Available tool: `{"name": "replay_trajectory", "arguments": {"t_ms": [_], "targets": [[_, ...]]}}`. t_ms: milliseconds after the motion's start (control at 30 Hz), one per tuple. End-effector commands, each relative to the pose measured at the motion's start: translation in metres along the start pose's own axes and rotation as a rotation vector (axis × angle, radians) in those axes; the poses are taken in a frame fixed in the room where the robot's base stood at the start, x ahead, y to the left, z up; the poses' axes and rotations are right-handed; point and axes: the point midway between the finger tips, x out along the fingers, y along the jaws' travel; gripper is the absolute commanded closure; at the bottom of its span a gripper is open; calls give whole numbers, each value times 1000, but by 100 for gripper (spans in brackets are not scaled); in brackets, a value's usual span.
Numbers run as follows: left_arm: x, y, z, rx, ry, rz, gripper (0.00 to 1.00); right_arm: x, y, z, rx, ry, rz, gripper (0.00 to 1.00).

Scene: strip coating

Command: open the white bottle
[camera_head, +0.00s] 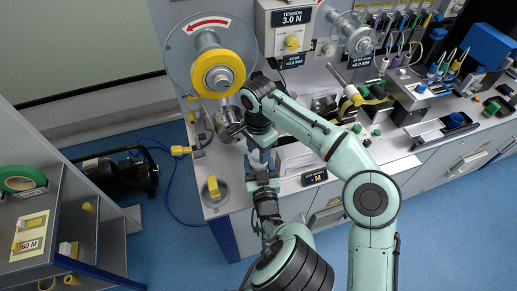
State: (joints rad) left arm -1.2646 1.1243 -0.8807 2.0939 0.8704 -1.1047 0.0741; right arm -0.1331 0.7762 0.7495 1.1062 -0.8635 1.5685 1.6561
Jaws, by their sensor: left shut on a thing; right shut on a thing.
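My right arm reaches over from the right, and its gripper (262,148) points down above the front edge of the bench. My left gripper (262,178) comes up from the bottom of the view, just below the right one. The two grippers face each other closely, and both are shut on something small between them. The white bottle is almost wholly hidden there by the fingers. I cannot make out its cap, or whether cap and bottle are apart.
Coloured tools and a blue machine (490,45) stand at the right. A grey shelf (75,215) stands at the left, with blue floor between.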

Motion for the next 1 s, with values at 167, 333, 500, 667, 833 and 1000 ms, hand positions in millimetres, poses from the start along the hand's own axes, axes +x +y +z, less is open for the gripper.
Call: {"name": "replay_trajectory", "arguments": {"t_ms": [167, 333, 500, 667, 833, 1000], "targets": [[0, 0, 0, 0, 0, 0, 100, 0, 0, 0, -57, 2, -1, 94], [0, 0, 0, 0, 0, 0, 100, -1, 0, -1, -341, 3, -1, 94], [0, 0, 0, 0, 0, 0, 100, -1, 0, 0, -698, 3, -1, 94], [0, 0, 0, 0, 0, 0, 100, -2, 0, -1, -1036, 3, 0, 94], [0, 0, 0, 0, 0, 0, 100, -2, 0, 0, -1402, 3, 0, 94], [0, 0, 0, 0, 0, 0, 100, -2, -1, 0, -1770, 2, 0, 94]]}}
